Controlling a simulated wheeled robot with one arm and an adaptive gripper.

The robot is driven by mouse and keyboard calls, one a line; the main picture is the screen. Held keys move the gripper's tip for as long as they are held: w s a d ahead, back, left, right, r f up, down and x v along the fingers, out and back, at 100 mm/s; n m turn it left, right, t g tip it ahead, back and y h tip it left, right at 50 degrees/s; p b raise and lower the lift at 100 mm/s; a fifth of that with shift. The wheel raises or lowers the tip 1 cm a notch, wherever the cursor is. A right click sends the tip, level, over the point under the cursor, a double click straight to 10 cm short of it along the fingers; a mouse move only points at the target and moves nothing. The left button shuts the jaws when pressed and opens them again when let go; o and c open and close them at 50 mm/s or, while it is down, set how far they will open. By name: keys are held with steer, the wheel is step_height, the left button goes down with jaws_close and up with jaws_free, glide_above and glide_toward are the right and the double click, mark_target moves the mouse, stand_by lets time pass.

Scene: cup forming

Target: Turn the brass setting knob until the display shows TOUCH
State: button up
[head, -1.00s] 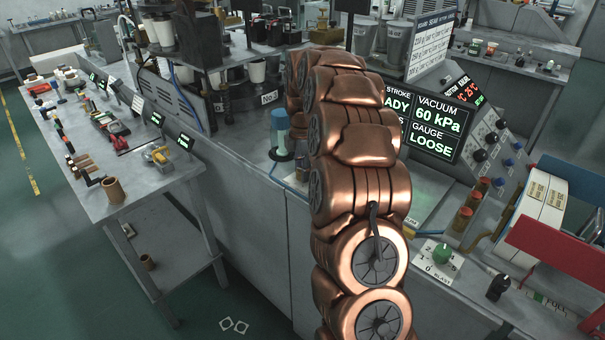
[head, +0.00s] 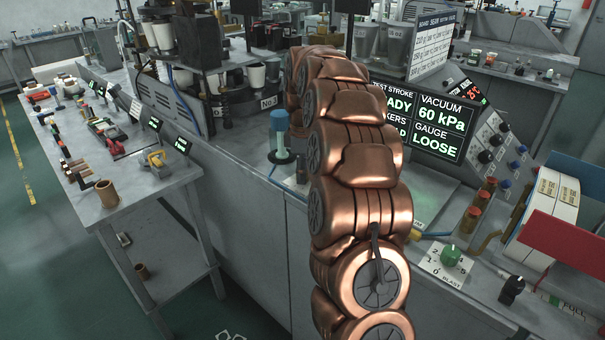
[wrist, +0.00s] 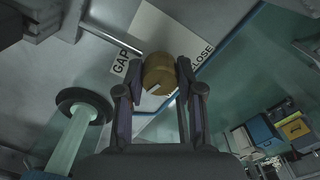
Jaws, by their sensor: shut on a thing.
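The brass setting knob (wrist: 158,75) shows in the wrist view between labels reading GAP and CLOSE. A pale mark shows on its near face. My gripper (wrist: 160,82) has one dark finger on each side of the knob and is shut on it. In the head view my copper arm hides both the gripper and the knob. The display (head: 437,127) stands to the right of my arm and reads VACUUM 60 kPa and GAUGE LOOSE. My arm covers its left part.
A blue-topped stand (head: 281,135) is left of my arm; a pale post on a dark round base (wrist: 80,115) is left of the gripper in the wrist view. A green blast knob (head: 450,255) and a red-covered box (head: 565,245) are at right.

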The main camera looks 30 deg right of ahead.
stand_by(0.3)
steer(key=o, duration=1.2)
steer(key=shift+c, duration=0.2)
step_height(320, 180, up, 12)
stand_by(0.5)
